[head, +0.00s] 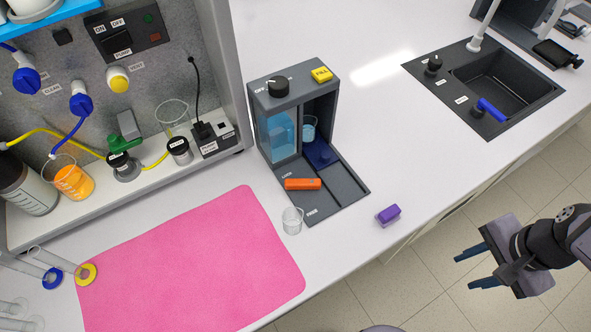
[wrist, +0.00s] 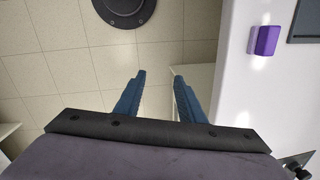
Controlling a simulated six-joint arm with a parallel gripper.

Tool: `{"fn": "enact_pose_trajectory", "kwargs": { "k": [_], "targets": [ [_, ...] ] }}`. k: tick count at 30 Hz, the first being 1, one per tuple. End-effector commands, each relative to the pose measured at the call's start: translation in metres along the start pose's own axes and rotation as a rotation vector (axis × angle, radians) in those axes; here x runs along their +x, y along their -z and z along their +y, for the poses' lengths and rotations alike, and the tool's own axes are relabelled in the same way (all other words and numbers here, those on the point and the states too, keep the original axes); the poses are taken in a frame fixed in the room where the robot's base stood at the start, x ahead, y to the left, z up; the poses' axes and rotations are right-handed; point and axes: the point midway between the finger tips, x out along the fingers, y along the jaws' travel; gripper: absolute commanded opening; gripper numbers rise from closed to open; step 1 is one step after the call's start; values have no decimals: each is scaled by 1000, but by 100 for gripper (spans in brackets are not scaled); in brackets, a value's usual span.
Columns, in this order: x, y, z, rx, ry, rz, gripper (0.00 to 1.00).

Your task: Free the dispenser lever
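The dispenser (head: 262,165) is a dark grey unit standing on the white bench in the head view. It has a blue water tank (head: 280,132) and a yellow FILL tag (head: 321,74) on top. A dark blue part (head: 320,153), possibly the lever, sits low in its bay under a small clear cup (head: 308,130). An orange block (head: 303,184) lies on the front base, between labels too small to read surely. My gripper (head: 470,268) is open and empty, out over the floor at lower right. Its spread fingers also show in the wrist view (wrist: 158,92).
A purple block (head: 388,215) lies near the bench's front edge; it also shows in the wrist view (wrist: 264,40). A clear beaker (head: 292,220) stands beside the dispenser base and the pink mat (head: 200,260). A sink (head: 500,85) is at right. Bench between dispenser and sink is clear.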

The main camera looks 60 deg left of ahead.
Motion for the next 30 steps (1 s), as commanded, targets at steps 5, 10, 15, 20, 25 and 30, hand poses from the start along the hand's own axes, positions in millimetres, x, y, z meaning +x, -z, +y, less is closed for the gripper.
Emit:
{"fn": "enact_pose_trajectory", "kwargs": {
  "k": [5,10,15,20,25,30],
  "targets": [
    [-17,-37,-129,106,37,-89,36],
    [-20,-109,-228,210,37,-187,36],
    [-18,-184,-286,287,8,-266,36],
    [-17,-227,-309,329,-15,-306,36],
    [-15,-240,-315,343,-22,-317,36],
    [-11,-241,-315,344,-23,-317,36]
  ]
}}
